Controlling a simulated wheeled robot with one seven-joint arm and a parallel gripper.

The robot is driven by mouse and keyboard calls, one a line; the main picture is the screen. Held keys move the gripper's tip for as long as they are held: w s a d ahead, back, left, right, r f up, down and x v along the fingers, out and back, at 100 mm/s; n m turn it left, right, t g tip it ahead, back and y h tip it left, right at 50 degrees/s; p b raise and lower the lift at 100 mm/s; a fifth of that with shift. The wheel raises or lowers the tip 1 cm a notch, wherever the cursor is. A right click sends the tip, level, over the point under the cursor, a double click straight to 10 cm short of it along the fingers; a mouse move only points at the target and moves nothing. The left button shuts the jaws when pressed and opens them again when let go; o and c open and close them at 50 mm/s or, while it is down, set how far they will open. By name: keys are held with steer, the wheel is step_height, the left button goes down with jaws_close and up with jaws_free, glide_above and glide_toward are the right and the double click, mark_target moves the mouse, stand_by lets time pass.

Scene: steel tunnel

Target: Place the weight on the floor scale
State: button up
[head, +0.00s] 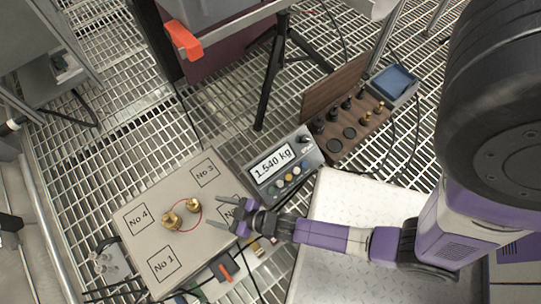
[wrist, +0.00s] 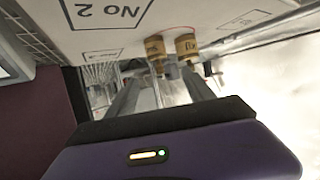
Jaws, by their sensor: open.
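The floor scale (head: 207,239) has a flat grey plate with squares marked No 1 to No 4 and a red circle at its middle. Two brass weights, a larger one (head: 171,221) and a smaller one (head: 193,205), rest on the plate at the circle. They also show side by side in the wrist view, the left one (wrist: 155,50) and the right one (wrist: 187,47). My gripper (head: 214,212) is open and empty over the plate's right part, partly hiding the No 2 square. Its fingers point toward the weights and look apart from them.
A display (head: 284,167) reads 1.540 kg. Behind it is an open wooden weight box (head: 355,137) with several dark and brass weights, and a blue-lined tray (head: 394,82). A black tripod (head: 268,75) stands on the grating. A pale tread plate (head: 345,205) lies below my arm.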

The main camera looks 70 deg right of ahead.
steer(key=s+r, duration=1.4)
steer(key=r, duration=0.2)
steer(key=s+r, duration=0.2)
steer(key=r, duration=0.7)
steer(key=s+d+r+t, duration=0.1)
steer(key=s+r, duration=0.1)
steer(key=r, duration=0.7)
steer(key=shift+s+d, duration=0.2)
steer(key=shift+s, duration=0.2)
